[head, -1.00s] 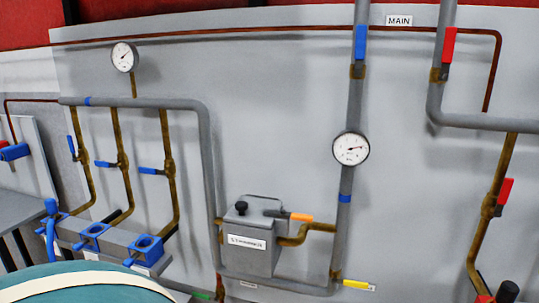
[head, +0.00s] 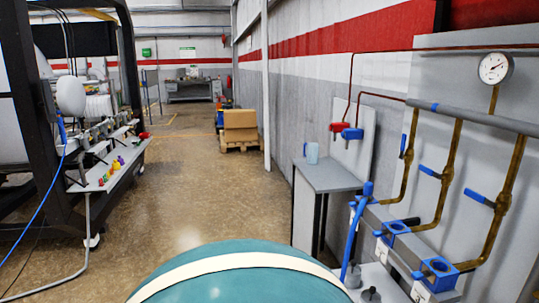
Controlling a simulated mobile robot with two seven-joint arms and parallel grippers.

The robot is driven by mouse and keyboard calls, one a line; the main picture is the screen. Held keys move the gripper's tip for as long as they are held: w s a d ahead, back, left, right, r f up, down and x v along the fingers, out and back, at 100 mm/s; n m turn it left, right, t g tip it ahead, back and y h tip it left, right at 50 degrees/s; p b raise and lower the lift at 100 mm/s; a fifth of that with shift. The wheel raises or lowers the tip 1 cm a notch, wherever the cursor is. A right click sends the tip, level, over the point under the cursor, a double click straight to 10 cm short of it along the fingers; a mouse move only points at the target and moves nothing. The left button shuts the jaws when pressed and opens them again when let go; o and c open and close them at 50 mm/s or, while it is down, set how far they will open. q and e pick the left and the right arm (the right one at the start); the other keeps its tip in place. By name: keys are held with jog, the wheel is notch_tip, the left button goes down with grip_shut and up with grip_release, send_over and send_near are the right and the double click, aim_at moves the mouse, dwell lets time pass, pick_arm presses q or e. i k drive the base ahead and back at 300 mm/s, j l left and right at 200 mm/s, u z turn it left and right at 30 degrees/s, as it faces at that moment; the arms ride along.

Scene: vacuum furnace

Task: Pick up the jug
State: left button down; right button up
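A light blue jug (head: 311,153) stands upright on the grey side table (head: 331,177) by the right wall, beyond the pipe panel. It is small in the head view, and a small part at its left side looks like a handle. Neither of my grippers shows in the head view.
A blue hose (head: 353,232) and blue clamps (head: 437,272) stand at the lower right, below brass pipes with blue valves. Boxes on a pallet (head: 240,131) lie farther back. A dark-framed machine (head: 70,190) stands left. The floor (head: 185,185) between is clear.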

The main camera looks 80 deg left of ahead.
aim_at(312, 149)
jog(key=u, duration=2.3)
jog(key=i+j+u, duration=0.3)
jog(key=i, duration=0.3)
jog(key=i+u, duration=0.35)
jog(key=i, duration=0.2)
jog(key=i+z, duration=0.1)
jog(key=i, duration=0.75)
jog(key=i+j, duration=0.2)
jog(key=i, duration=0.6)
jog(key=i+z, duration=0.3)
jog(key=z, duration=0.15)
jog(key=i+j+z, duration=0.2)
jog(key=z, duration=0.25)
jog(key=i+j+z, duration=0.55)
jog(key=z, duration=0.3)
jog(key=i+j+z, duration=0.1)
jog(key=j+z, duration=0.45)
jog(key=z, duration=0.2)
jog(key=i+j, duration=0.05)
